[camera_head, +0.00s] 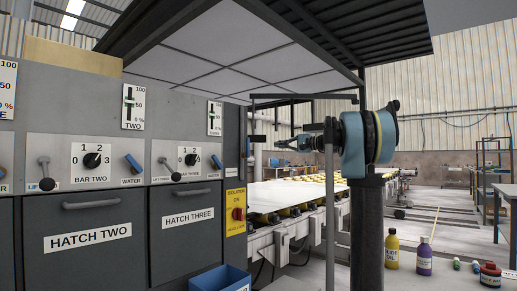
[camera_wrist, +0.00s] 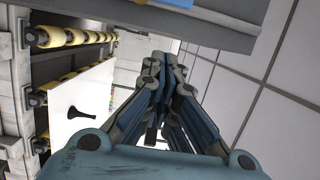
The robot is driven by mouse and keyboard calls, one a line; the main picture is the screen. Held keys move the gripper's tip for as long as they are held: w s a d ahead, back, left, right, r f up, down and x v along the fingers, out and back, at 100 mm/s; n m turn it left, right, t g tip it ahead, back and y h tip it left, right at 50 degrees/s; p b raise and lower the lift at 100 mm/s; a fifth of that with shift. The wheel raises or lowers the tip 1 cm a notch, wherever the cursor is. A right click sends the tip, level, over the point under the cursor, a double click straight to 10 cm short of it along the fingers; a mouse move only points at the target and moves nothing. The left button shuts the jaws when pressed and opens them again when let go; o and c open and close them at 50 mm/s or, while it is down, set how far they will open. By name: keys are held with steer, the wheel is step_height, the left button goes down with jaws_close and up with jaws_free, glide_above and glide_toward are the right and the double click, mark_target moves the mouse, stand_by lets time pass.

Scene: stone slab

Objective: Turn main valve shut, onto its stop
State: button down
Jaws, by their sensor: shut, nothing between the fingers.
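No part labelled as the main valve can be made out in either view. In the head view, a pale upright pipe (camera_head: 257,157) stands past the right end of the grey cabinet, with small fittings too small to tell apart. My gripper (camera_head: 281,144) is raised above the white slab in the head view, pointing left toward that pipe. It also shows in the wrist view (camera_wrist: 165,64), its fingers drawn together, shut and empty. It does not appear to touch anything.
The grey cabinet (camera_head: 82,213) has blue water levers (camera_head: 134,163), black knobs and a red isolator switch (camera_head: 238,214). The white slab (camera_head: 285,196) lies on rollers. A dark-framed canopy (camera_head: 215,60) hangs above.

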steer(key=w+a, duration=0.1)
steer(key=a, duration=1)
steer(key=shift+a+r, duration=0.15)
steer(key=shift+a, duration=0.05)
steer(key=shift+w, duration=0.1)
steer(key=shift+a, duration=0.1)
